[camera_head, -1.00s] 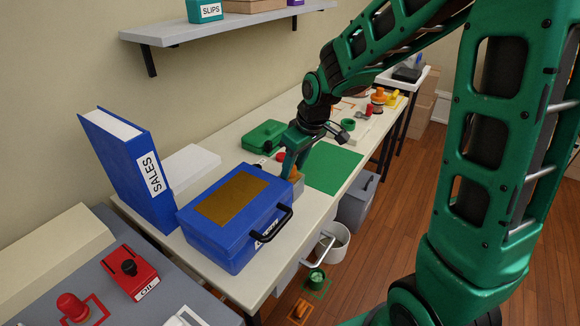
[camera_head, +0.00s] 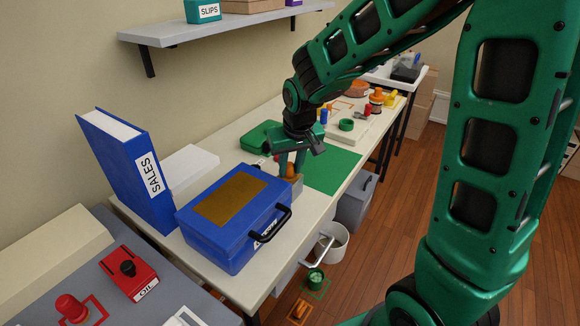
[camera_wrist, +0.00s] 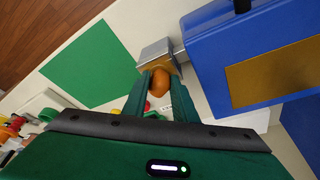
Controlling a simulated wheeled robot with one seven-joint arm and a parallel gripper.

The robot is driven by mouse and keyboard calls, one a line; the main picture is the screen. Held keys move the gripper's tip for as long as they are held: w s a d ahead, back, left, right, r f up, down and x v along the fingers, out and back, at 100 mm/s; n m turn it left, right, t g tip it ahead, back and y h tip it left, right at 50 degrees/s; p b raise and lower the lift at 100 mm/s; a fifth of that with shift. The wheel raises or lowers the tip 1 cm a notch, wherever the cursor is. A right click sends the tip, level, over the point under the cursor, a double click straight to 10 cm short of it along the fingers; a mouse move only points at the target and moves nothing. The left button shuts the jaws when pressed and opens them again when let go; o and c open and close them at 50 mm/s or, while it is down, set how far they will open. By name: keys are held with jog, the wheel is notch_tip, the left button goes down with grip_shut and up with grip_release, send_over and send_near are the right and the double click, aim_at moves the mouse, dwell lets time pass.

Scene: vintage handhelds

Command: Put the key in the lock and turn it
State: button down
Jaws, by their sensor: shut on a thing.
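My gripper (camera_head: 291,168) is over the table, close to the right end of the blue cash box, with its fingers pointing down. It is shut on the orange key (camera_wrist: 160,83), whose rounded head shows between the fingertips in the wrist view. The lock, a grey metal block (camera_wrist: 155,49) with a brass-coloured face, is right at the far end of the key. In the head view the lock (camera_head: 297,186) shows just below the fingertips. The key's shaft is hidden, so I cannot tell how deep it sits in the lock.
The blue cash box (camera_head: 231,246) with a brown top panel stands beside the lock. A green mat (camera_head: 333,169) lies flat to the right. A green case (camera_head: 259,137) is behind my gripper. A tall blue SALES binder (camera_head: 122,165) stands at the left.

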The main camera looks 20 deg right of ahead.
jog(key=shift+s+f+m, duration=0.1)
jog(key=shift+m, duration=0.2)
jog(key=c, duration=1.4)
grip_release()
jog(key=shift+o, duration=0.2)
jog(key=v, duration=1)
jog(key=shift+r, duration=0.35)
jog(key=shift+a, duration=0.1)
